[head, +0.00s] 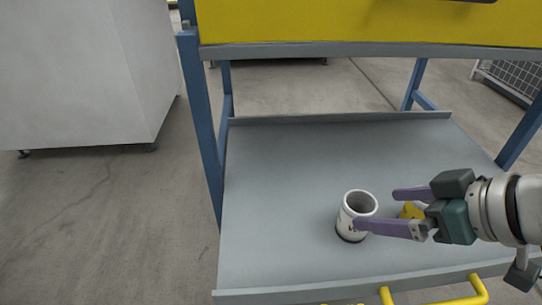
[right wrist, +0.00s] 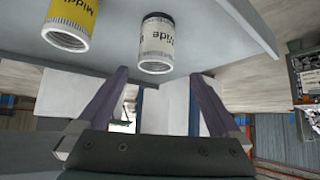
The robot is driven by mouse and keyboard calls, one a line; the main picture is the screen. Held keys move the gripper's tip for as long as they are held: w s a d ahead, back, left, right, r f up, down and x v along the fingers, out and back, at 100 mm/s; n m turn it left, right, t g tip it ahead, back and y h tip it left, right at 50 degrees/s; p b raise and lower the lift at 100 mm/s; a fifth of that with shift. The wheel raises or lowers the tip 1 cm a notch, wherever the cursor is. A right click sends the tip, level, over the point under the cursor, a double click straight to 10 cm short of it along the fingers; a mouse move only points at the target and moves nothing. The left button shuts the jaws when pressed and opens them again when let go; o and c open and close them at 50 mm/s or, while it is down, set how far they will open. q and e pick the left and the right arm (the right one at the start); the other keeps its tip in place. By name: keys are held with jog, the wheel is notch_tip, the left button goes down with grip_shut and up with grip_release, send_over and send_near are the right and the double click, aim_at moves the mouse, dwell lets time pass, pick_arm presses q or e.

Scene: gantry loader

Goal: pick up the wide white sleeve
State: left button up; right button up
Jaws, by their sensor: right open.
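The wide white sleeve (head: 352,212) stands upright on the grey shelf, an open-topped cylinder with dark lettering and a dark base band. In the right wrist view the white sleeve (right wrist: 157,45) appears upside down, ahead of the fingertips and sideways between them. My right gripper (head: 377,208) comes in from the right, open and empty. Its nearer purple finger overlaps the sleeve's right side in the head view; I cannot tell whether they touch. The right gripper (right wrist: 158,73) also shows in the wrist view. My left gripper is out of view.
A yellow sleeve (right wrist: 73,18) stands beside the white one; in the head view this yellow sleeve (head: 411,211) is mostly hidden behind my gripper. The shelf (head: 275,200) is bare on its left. A yellow panel (head: 370,22) hangs above, with blue posts (head: 203,130) at the sides.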

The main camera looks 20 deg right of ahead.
aim_at(373, 212)
jog(key=shift+w+d+f, duration=0.1)
jog(key=shift+w+f, duration=0.05)
jog(key=shift+f, duration=0.65)
jog(key=shift+w+f+b, duration=0.2)
jog(key=shift+f+b, duration=0.05)
jog(key=shift+b, duration=0.15)
jog(key=b+x, duration=0.1)
jog(key=x, duration=0.2)
jog(key=shift+w+f, duration=0.25)
jog(key=shift+w, duration=0.1)
jog(key=b+x, duration=0.3)
jog(key=x, duration=0.2)
jog(key=shift+w, duration=0.2)
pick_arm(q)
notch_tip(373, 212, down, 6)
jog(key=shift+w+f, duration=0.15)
pick_arm(e)
jog(key=shift+r, duration=0.1)
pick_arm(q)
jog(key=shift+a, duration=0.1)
pick_arm(e)
jog(key=shift+c, duration=0.2)
jog(key=c, duration=1.5)
grip_shut()
